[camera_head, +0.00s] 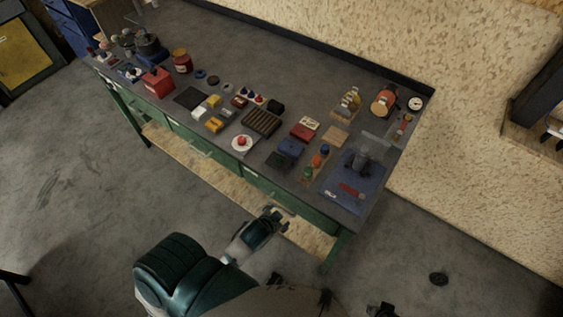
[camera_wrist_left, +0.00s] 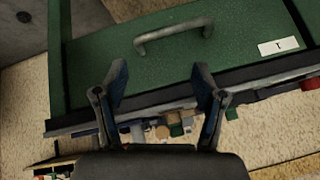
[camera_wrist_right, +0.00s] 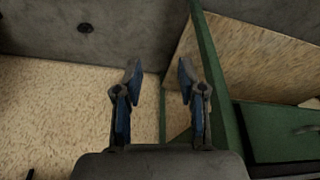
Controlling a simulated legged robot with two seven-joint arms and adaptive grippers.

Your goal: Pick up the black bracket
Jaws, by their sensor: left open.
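I cannot surely tell which item is the black bracket. A small black piece (camera_head: 275,107) lies mid-workbench among other parts, and a small dark object (camera_head: 438,279) lies on the floor at the right; the right wrist view shows a similar dark object (camera_wrist_right: 86,28). My left gripper (camera_head: 274,214) is in front of the workbench's near side. In the left wrist view it is open and empty (camera_wrist_left: 160,85), facing a green drawer front. My right gripper (camera_head: 382,311) is partly cut off at the bottom edge; its fingers stand apart, empty, in the right wrist view (camera_wrist_right: 159,75).
The green workbench (camera_head: 300,62) is crowded with small parts along its near side; its back strip is clearer. A blue mat (camera_head: 376,190) with a grey device is at its right end. A drawer handle (camera_wrist_left: 173,36) juts out. Open floor (camera_head: 70,180) lies left.

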